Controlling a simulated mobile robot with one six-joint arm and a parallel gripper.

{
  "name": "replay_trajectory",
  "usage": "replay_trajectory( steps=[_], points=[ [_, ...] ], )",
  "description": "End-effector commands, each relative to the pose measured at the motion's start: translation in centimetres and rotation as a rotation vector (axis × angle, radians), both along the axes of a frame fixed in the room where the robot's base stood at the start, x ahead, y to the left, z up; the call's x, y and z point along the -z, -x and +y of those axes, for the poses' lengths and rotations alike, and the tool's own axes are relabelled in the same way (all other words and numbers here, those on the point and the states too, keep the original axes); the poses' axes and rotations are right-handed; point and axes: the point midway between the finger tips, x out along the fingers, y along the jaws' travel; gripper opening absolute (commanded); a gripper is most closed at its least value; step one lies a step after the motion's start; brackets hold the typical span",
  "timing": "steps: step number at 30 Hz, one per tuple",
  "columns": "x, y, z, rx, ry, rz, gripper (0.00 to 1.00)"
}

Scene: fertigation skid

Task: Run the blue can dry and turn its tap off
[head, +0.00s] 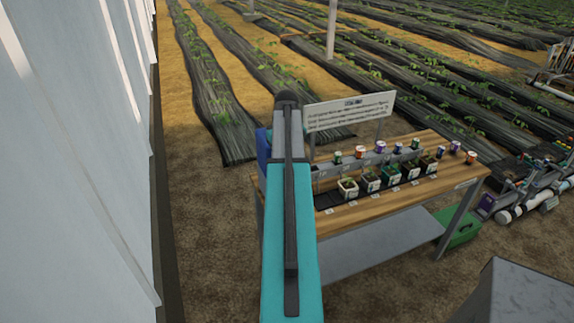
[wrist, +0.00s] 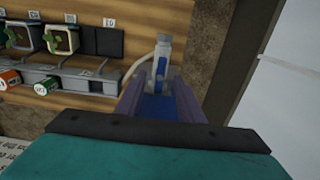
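The blue can (head: 263,146) shows in the head view as a blue strip at the bench's left end, mostly hidden behind my teal arm. In the wrist view a blue body with purplish sides (wrist: 160,105) lies just beyond my dark-edged teal wrist part; I cannot tell how much of it is can. Beyond it stands a small pale bottle-like fitting (wrist: 162,62) with a blue front and a white hose going left. I cannot make out the tap or its setting.
The wooden bench (head: 400,190) carries several potted seedlings (head: 370,181) and a grey rail with small coloured cans (head: 382,147). A white sign (head: 350,110) stands behind. A white wall (head: 75,150) is left.

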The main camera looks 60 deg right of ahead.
Motion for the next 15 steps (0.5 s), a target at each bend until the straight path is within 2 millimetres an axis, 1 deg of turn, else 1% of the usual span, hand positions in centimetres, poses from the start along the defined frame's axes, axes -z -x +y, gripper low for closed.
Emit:
replay_trajectory(
  steps=[15],
  points=[
    [2.5, 0.1, -0.1, 0.0, 0.0, 0.0, 0.34]
  ],
)
